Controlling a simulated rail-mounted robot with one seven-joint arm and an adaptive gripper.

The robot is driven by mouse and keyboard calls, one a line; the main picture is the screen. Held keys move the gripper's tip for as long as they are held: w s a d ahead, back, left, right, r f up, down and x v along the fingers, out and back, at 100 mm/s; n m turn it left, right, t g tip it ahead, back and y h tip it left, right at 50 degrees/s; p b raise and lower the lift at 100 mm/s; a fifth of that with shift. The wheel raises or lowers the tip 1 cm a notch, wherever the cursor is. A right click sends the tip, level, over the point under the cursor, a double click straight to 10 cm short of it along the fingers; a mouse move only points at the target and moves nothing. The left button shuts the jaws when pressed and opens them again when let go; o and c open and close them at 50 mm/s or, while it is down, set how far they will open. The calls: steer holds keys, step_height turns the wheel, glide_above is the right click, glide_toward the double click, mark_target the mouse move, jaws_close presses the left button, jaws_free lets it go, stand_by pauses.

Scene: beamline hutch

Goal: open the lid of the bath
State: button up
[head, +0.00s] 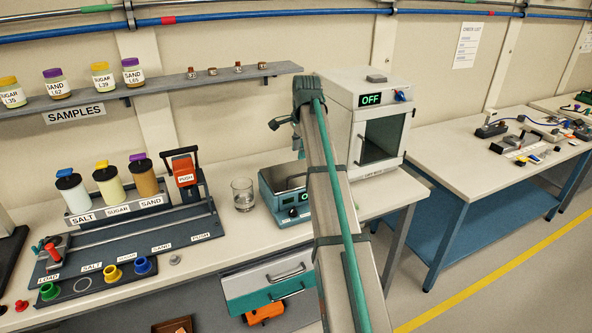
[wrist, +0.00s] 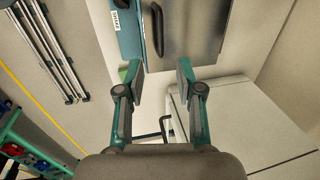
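The bath is a teal box (head: 267,193) on the bench in the head view, partly hidden behind my arm. Its grey metal lid (wrist: 205,30) fills the top of the wrist view and looks shut. A dark bar handle (wrist: 157,28) runs along the lid beside the teal body (wrist: 129,35). My gripper (wrist: 161,72) is open and empty. Its two fingertips stand either side of the handle's line, short of it in the picture. In the head view my arm hides most of the gripper.
A white oven (head: 342,128) with an OFF display stands right of the bath; its white casing (wrist: 235,120) also shows in the wrist view. A glass beaker (head: 243,194) stands just left of the bath. The dispenser rack (head: 130,241) is further left. A shelf (head: 165,90) runs above.

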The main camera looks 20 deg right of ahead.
steer(key=f, duration=0.3)
steer(key=w+f+p, duration=0.1)
steer(key=f, duration=0.3)
steer(key=w+f+p, duration=0.1)
steer(key=f, duration=0.2)
steer(key=shift+f, duration=0.15)
jaws_close()
